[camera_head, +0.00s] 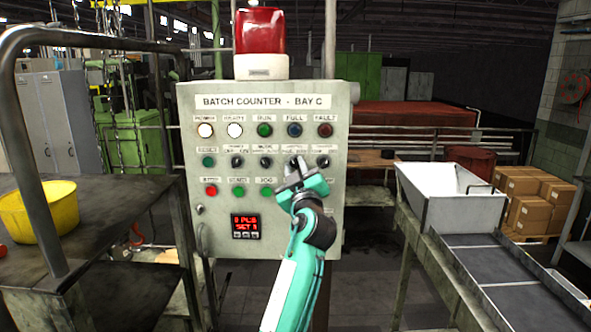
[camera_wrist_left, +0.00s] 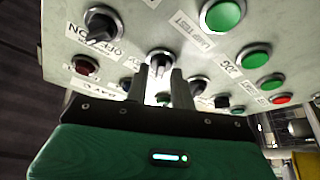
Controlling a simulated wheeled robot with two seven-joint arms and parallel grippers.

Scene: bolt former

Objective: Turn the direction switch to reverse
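The control panel (camera_head: 267,110), headed "BATCH COUNTER - BAY C", carries lamps, buttons and black rotary switches. My left gripper (camera_head: 296,168) reaches up to the panel's right half, by a rotary switch in the second row, and hides labels and controls there. In the left wrist view, a black rotary switch (camera_wrist_left: 160,58) shows beyond and between the two dark fingers (camera_wrist_left: 161,84). The fingers stand apart, one to each side of it; contact is not clear. I cannot read which switch is labelled direction. My right gripper is out of view.
A red beacon (camera_head: 260,38) tops the panel. A dark bench (camera_head: 110,222) with a yellow bowl (camera_head: 40,210) and a bent rail (camera_head: 38,190) stands left. A white hopper (camera_head: 455,200) and conveyor (camera_head: 515,265) stand right. In the left wrist view, other switches and buttons lie close around the fingers.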

